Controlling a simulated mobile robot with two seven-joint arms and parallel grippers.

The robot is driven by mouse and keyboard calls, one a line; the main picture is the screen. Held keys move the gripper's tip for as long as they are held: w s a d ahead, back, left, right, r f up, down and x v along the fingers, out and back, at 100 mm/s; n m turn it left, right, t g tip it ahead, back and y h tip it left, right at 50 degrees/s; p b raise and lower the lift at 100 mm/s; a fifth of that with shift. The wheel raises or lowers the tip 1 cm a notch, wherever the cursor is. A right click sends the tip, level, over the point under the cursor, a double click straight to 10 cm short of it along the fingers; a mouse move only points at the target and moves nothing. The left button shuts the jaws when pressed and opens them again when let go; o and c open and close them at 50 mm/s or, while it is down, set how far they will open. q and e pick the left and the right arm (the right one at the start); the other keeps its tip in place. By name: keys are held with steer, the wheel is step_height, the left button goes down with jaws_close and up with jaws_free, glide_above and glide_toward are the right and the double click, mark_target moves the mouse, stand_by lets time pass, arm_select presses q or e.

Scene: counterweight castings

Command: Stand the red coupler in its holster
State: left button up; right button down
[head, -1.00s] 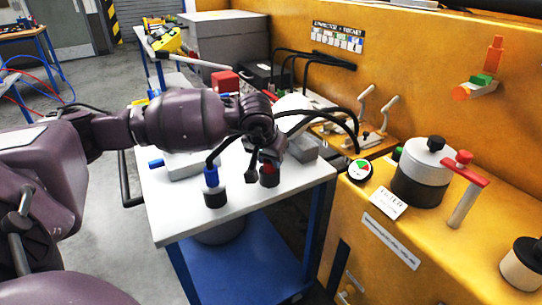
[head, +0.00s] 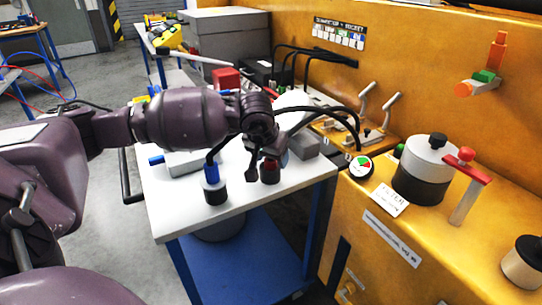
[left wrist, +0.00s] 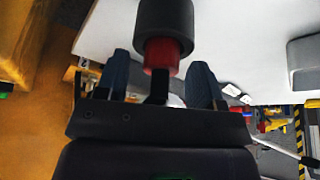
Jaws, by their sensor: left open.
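The red coupler (head: 269,164) stands upright in a dark round holster (head: 270,178) on the white table. In the left wrist view the red coupler (left wrist: 162,55) shows end-on below the black holster (left wrist: 164,15), with a dark cable end toward me. My left gripper (head: 266,157) is just above it, pointing down. Its two blue-grey fingers (left wrist: 160,80) are open, one on each side of the coupler with gaps between. How far the coupler is seated inside the holster is hidden. My right gripper is in neither view.
A blue coupler (head: 211,172) stands in a second holster (head: 215,194) to the left on the white table (head: 183,222). A grey block (head: 303,146) lies behind my gripper. The yellow machine (head: 420,225) with a knobbed cylinder (head: 423,170) is at right. The table's front is clear.

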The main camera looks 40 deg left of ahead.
mark_target(268, 161)
arm_select(q)
steer(key=v, duration=0.4)
steer(key=shift+r+p, duration=0.25)
steer(key=shift+p, duration=0.15)
steer(key=v, duration=0.6)
steer(key=shift+r+p, duration=0.15)
steer(key=shift+p, duration=0.3)
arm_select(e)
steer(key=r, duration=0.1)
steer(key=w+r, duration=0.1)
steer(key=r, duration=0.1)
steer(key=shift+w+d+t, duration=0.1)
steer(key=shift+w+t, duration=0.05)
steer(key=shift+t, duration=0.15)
arm_select(q)
steer(key=shift+s, duration=0.1)
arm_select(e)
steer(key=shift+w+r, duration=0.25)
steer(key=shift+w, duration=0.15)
arm_select(q)
steer(key=shift+d, duration=0.1)
